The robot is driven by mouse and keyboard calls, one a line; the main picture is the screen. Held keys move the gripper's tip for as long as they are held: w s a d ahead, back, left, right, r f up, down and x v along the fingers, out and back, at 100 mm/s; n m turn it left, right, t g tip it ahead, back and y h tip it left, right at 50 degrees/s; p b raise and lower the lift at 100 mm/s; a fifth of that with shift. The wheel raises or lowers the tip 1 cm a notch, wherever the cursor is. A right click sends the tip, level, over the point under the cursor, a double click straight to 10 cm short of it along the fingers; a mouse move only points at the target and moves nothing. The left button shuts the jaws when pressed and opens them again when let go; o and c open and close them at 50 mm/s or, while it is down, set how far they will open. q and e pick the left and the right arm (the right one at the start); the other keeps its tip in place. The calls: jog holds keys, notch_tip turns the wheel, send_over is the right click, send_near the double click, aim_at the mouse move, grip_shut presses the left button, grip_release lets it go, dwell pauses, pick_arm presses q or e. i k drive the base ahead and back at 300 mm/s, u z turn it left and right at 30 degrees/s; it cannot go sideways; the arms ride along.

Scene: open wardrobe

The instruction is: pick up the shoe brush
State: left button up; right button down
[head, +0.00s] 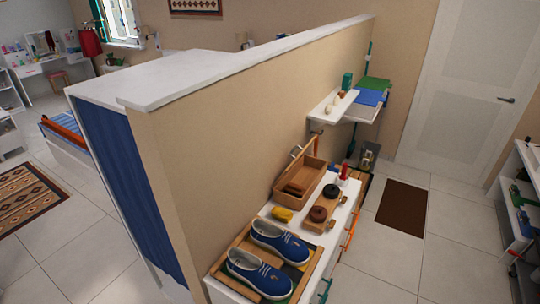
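A small brown wooden piece (297,187) lies in an open wooden box (312,181) on the white cabinet; it may be the shoe brush, but it is too small to be sure. Two dark round items (318,214) and (331,191) sit on a wooden board (322,228) beside the box; I cannot tell whether either is a brush. Neither of my grippers is in view.
Blue shoes (258,274) lie in a wooden tray (226,285) on the near end of the white cabinet (333,243). A yellow item (282,214) and a red bottle (344,171) stand nearby. A tan partition (215,175) borders the cabinet.

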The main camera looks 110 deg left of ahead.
aim_at(298, 191)
jog(key=k, duration=1.65)
jog(key=u, duration=2.85)
jog(key=i, duration=0.55)
jog(key=z, duration=0.1)
